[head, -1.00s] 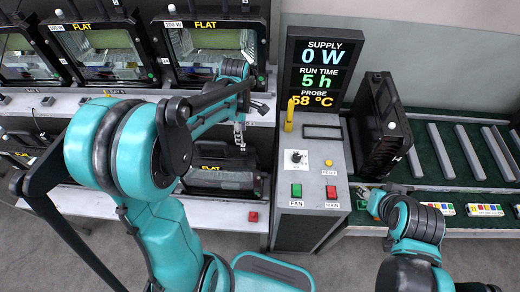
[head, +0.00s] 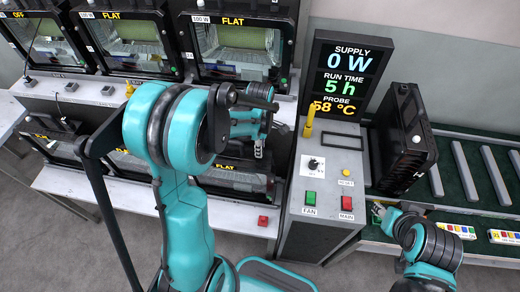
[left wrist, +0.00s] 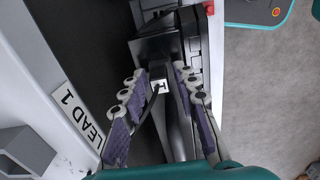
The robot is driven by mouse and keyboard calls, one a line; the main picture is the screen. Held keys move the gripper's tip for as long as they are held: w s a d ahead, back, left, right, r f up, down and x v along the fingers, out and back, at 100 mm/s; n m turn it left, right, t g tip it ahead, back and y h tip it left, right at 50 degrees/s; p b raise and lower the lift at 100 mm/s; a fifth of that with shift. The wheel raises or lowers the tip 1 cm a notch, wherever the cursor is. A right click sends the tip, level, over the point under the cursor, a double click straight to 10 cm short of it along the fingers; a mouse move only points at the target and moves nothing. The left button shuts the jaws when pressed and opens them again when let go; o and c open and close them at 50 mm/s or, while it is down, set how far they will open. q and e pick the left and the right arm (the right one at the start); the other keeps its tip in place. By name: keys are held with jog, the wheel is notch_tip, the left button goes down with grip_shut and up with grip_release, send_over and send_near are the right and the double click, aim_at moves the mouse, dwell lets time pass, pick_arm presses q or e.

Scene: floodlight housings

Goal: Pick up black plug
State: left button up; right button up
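My left gripper (head: 258,152) hangs over the lower shelf in the head view, in front of the right-hand floodlight. In the left wrist view its two purple-padded fingers (left wrist: 160,74) are spread apart. A black block (left wrist: 163,45) with a small white letter label lies just beyond the fingertips. I cannot tell whether it is the black plug or part of a housing. A thin dark cable-like strip runs between the fingers. My right gripper (head: 378,213) is small and partly hidden beside the right bench; its fingers are unclear.
A control box (head: 322,188) with fan and main buttons stands right of the left gripper. A tall black housing (head: 402,138) stands farther right. A red button (head: 263,221) is on the shelf edge. The wrist view shows a "LEAD 1" label (left wrist: 77,118) and a grey block (left wrist: 24,150).

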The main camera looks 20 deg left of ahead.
pick_arm(q)
grip_shut()
